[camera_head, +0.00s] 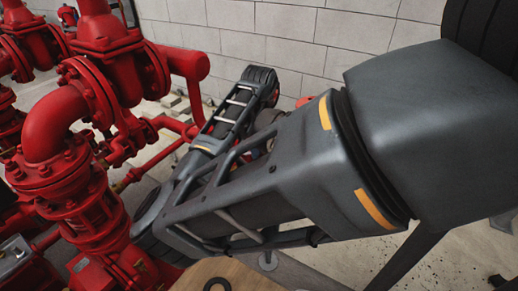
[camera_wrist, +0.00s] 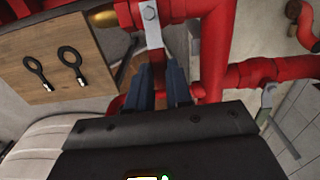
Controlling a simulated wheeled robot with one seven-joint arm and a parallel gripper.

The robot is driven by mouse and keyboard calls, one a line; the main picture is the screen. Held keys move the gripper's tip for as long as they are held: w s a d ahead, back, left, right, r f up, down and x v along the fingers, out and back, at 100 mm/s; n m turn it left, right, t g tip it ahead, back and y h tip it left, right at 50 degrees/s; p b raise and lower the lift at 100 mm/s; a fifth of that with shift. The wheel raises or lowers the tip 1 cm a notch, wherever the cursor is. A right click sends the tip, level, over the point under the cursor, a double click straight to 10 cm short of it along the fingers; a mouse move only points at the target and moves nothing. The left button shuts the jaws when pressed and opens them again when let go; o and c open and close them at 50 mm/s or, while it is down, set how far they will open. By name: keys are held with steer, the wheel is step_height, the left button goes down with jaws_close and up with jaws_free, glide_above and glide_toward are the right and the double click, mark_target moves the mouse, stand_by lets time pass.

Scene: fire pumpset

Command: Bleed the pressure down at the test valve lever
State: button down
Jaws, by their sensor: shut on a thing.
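The test valve lever (camera_wrist: 153,28) is a flat silver bar in the wrist view. It is bolted at its top end beside a brass fitting (camera_wrist: 103,18) on red pipework, and it runs down between my fingers. My gripper (camera_wrist: 160,80) has its two dark blue fingers closed around the lower part of the lever. The lever's lower end is hidden by the fingers. In the head view my own arm covers the middle of the picture, and I cannot make out the gripper or the lever there.
A wooden panel (camera_wrist: 25,40) with two black ring-ended tools (camera_wrist: 72,62) is left of my gripper. Red pipes (camera_wrist: 217,50) stand close on the right, with another silver lever (camera_wrist: 267,97) beyond. Large red pipes and flanges (camera_head: 60,125) fill the head view's left. A block wall (camera_head: 290,35) stands behind.

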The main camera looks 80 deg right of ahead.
steer(key=c, duration=1)
jaws_free()
steer(key=shift+r, duration=3.95)
